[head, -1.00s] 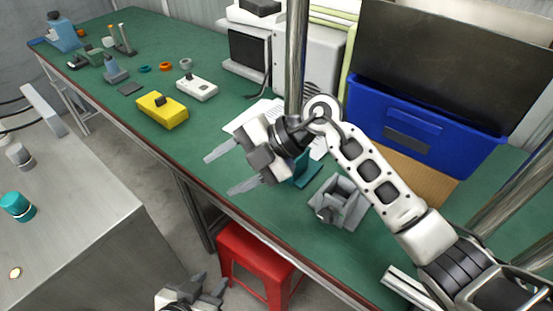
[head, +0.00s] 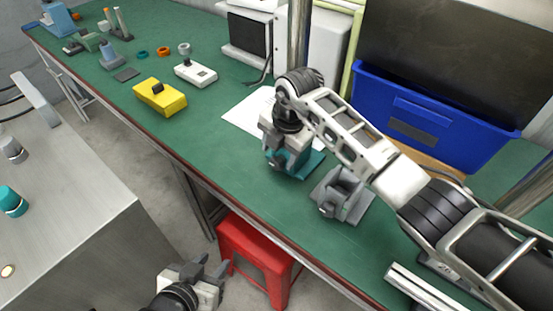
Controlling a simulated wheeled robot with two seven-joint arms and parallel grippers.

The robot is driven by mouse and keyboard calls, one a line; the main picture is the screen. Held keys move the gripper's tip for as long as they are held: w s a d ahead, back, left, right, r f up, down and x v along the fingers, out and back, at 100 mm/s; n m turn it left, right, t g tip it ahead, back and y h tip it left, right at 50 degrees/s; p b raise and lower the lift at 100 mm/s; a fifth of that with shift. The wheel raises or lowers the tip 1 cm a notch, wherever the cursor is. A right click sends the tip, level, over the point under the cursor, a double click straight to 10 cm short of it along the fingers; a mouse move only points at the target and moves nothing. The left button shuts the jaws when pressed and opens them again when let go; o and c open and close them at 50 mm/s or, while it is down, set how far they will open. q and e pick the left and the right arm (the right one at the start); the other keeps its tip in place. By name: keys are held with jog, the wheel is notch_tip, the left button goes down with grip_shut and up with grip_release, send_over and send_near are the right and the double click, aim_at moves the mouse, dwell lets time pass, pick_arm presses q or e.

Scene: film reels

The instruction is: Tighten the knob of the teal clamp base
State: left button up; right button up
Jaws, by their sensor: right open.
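The teal clamp base (head: 313,162) stands on the green bench, next to a grey clamp base (head: 343,197) on its right. My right gripper (head: 281,157) points down right over the teal clamp base and covers much of it. Its fingers are open, but the knob is hidden, so I cannot tell whether they touch it. My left gripper (head: 208,268) is low at the bottom of the view, beyond the bench's front edge. Its fingers look apart and empty.
A white sheet (head: 247,113) lies behind the teal base. A blue bin (head: 440,125) stands at the back right. A yellow box (head: 160,95) and a white box (head: 195,74) sit further left. A red stool (head: 256,258) is below the bench edge.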

aim_at(280, 164)
jog(key=shift+w+a+f, duration=0.15)
jog(key=shift+a+f, duration=0.05)
jog(key=shift+f, duration=0.85)
jog(key=shift+w+a+f, duration=0.1)
jog(key=shift+a+f, duration=0.05)
jog(key=shift+f, duration=0.9)
jog(key=c, duration=1)
jog(key=shift+d, duration=0.1)
jog(key=shift+d+t+y+p, duration=0.1)
jog(key=shift+t+y+p, duration=0.3)
jog(key=shift+t+y, duration=0.15)
jog(key=shift+s+t+y, duration=0.15)
jog(key=shift+t+y, duration=0.2)
jog(key=shift+y, duration=0.3)
jog(key=shift+d+f+t+y+b, duration=0.1)
jog(key=shift+t+y+b, duration=0.2)
jog(key=shift+t+y, duration=0.45)
jog(key=shift+d+f+t+y+b, duration=0.1)
jog(key=shift+t+y+b, duration=0.15)
jog(key=shift+t+y, duration=0.5)
